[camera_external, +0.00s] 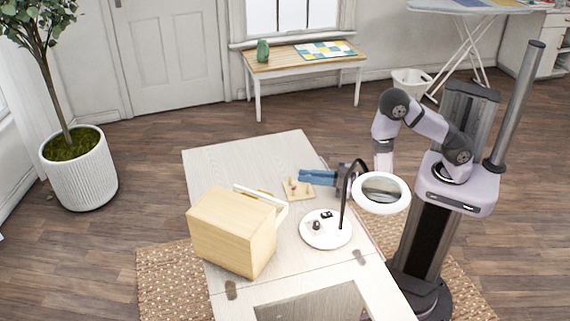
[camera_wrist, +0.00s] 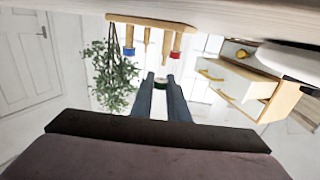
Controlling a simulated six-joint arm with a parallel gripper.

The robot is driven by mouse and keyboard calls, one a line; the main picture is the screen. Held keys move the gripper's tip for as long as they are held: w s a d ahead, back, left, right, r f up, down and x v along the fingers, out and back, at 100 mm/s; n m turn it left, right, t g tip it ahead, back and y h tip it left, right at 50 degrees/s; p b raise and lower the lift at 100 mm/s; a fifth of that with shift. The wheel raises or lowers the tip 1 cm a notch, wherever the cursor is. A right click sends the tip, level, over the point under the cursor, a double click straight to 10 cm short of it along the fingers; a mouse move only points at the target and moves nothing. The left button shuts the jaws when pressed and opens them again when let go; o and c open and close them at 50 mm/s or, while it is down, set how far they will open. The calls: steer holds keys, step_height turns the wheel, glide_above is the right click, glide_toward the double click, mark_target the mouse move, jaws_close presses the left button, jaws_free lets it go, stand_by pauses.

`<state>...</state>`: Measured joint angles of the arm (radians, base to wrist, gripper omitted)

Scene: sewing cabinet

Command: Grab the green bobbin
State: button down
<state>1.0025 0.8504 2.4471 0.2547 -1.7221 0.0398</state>
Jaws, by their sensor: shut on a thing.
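The green bobbin (camera_wrist: 160,84) is small and dark green, held between the tips of my gripper (camera_wrist: 160,78) in the wrist view. Only part of it shows between the two blue-grey fingers. In the external view my gripper (camera_external: 301,175) is over the white table, above the small wooden peg board (camera_external: 307,193), and the bobbin cannot be made out there. In the wrist view, which is upside down, the peg board (camera_wrist: 150,20) carries a blue bobbin (camera_wrist: 128,51) and a red bobbin (camera_wrist: 175,56) on its pegs, apart from my fingers.
A wooden drawer cabinet (camera_external: 232,235) stands left of the board, with a drawer (camera_external: 262,191) pulled open. The magnifier lamp's white base (camera_external: 318,240) and ring (camera_external: 405,193) are close to my arm. The table's far left area (camera_external: 235,160) is clear.

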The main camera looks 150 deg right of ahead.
steer(key=shift+r, duration=3.3)
